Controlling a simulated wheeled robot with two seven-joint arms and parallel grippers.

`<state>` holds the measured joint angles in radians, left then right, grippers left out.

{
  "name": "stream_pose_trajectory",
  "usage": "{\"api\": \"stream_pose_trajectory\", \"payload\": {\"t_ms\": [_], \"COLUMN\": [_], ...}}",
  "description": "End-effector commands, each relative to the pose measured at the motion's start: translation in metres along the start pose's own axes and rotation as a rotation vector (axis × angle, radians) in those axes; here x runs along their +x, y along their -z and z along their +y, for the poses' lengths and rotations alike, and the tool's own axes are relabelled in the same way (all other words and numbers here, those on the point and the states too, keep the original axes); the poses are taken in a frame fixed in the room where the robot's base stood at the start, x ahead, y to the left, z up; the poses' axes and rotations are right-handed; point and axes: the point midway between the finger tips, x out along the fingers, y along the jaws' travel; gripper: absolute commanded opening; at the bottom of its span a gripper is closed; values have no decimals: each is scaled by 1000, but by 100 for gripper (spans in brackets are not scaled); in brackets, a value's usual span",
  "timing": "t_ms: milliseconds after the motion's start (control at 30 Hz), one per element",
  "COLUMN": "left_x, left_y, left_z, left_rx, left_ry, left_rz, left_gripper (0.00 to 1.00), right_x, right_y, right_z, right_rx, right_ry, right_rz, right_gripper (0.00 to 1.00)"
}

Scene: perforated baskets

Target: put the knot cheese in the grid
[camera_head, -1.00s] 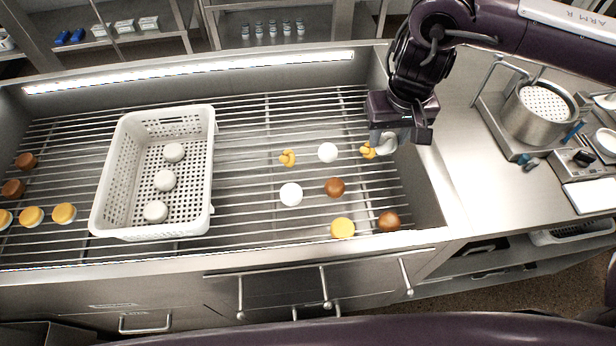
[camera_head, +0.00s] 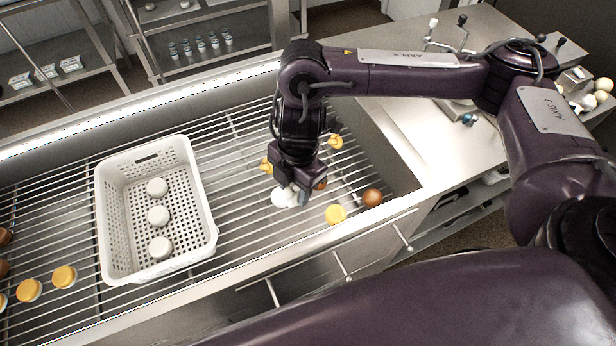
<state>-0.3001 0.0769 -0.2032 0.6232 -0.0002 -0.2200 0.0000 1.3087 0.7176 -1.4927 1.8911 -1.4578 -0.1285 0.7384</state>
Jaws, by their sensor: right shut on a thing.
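My right gripper (camera_head: 294,189) is over the rack of metal bars, right of the basket, shut on a pale, whitish thing mostly hidden by the jaws. A white lump (camera_head: 281,197) shows right at the fingertips; I cannot tell the held thing from a white ball there. Two yellow knot-shaped cheeses lie on the bars: one (camera_head: 266,166) behind and left of the gripper, one (camera_head: 336,142) behind and right. The white perforated basket (camera_head: 112,225) stands to the left with three white round cheeses (camera_head: 158,216) in a row. My left gripper is out of view.
A brown ball (camera_head: 372,197) and a yellow round cheese (camera_head: 336,215) lie right of the gripper; another brown ball (camera_head: 321,184) is partly hidden behind it. More yellow rounds (camera_head: 65,276) lie left of the basket. Bars between basket and gripper are clear.

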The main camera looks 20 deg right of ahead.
Motion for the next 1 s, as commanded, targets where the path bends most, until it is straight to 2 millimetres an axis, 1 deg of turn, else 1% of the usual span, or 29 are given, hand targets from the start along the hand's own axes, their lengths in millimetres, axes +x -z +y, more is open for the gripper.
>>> {"api": "stream_pose_trajectory", "payload": {"t_ms": [67, 167, 200, 267, 400, 533, 600, 667, 867, 1000], "left_x": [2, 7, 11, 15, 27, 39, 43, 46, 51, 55], "left_y": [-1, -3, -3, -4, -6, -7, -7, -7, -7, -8], "left_z": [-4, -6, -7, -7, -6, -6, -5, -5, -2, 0], "left_rx": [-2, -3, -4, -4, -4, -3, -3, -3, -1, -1], "left_ry": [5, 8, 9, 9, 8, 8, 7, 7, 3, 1], "left_rz": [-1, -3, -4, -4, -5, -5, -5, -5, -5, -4], "left_gripper": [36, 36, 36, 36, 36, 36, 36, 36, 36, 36], "right_x": [12, 35, 47, 63, 102, 134, 146, 154, 165, 182], "right_y": [0, -2, -3, -6, -10, -14, -16, -17, -19, -22], "right_z": [-2, -3, -3, -3, -3, -3, -2, -2, -1, -2], "right_rx": [-16, -16, -15, -13, -13, -13, -13, -15, -16, -15], "right_ry": [7, 11, 11, 11, 10, 8, 7, 5, 3, 7], "right_rz": [3, 4, 5, 4, 5, 5, 3, 2, 1, 0], "right_gripper": [18, 18, 18, 18, 18, 18, 18, 18, 18, 18]}}
